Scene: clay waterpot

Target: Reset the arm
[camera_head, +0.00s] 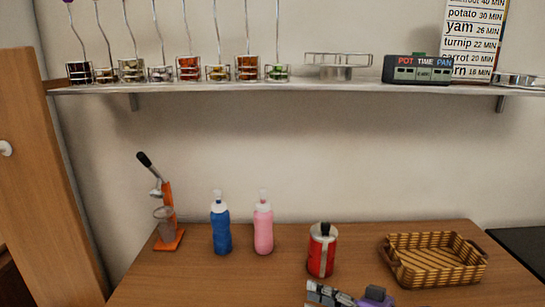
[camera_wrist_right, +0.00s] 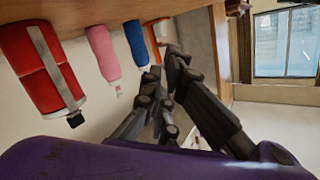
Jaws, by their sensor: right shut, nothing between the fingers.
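My right gripper (camera_head: 318,291) shows at the bottom edge of the head view, just in front of a red pot with a grey and black handle (camera_head: 321,251). In the right wrist view my right gripper (camera_wrist_right: 164,62) has its dark fingers shut with nothing between them. The red pot (camera_wrist_right: 35,70) stands apart from the fingers, at the left of that view. In the head view the pot is upright on the wooden table (camera_head: 205,285). My left gripper is not in view.
A blue bottle (camera_head: 221,229), a pink bottle (camera_head: 263,229) and an orange juicer (camera_head: 167,215) stand left of the pot. A wicker basket (camera_head: 434,260) is at the right. A shelf (camera_head: 290,88) with jars and a timer (camera_head: 418,70) runs above.

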